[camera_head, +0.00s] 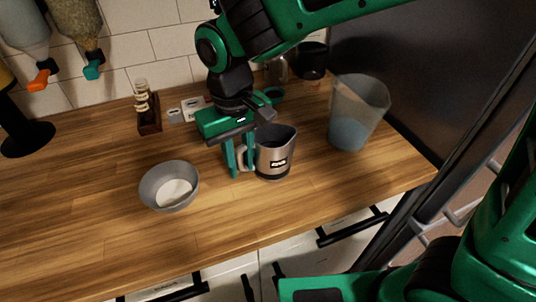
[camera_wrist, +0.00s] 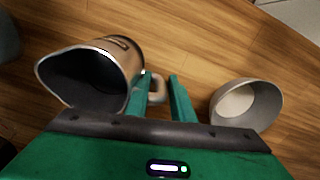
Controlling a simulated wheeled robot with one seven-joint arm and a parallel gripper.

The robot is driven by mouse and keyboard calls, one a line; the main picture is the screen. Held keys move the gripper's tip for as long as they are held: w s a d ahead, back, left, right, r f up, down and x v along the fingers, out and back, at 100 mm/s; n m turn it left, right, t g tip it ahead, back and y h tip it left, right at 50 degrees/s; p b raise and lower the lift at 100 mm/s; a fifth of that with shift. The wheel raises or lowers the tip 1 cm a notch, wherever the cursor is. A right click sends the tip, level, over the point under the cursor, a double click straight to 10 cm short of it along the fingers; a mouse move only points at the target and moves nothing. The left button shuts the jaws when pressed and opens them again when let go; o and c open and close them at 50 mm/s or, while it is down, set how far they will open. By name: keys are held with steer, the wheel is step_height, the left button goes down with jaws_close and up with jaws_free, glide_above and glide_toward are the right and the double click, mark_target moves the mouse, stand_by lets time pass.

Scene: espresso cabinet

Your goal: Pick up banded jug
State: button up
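The banded jug (camera_head: 275,155), silver metal with a dark band near its base and a small dark label, stands upright on the wooden counter. In the wrist view it lies at the left (camera_wrist: 120,52), its dark mouth facing the camera. My gripper (camera_head: 239,163) points down at the jug's left side. Its two green fingers are apart, and the pale handle (camera_wrist: 157,90) shows between them in the wrist view (camera_wrist: 160,92). The right finger has a gap to the handle. I cannot tell whether the left finger touches it. Part of the handle is hidden behind the fingers.
A grey bowl (camera_head: 169,186) with pale contents stands left of the jug. A translucent pitcher (camera_head: 358,112) stands to the right, near a dark appliance. A small wooden stand (camera_head: 148,118) and a dark container (camera_head: 312,60) are farther back. The front counter is clear.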

steer(key=shift+c, duration=0.4)
jaws_close()
steer(key=shift+r, duration=0.1)
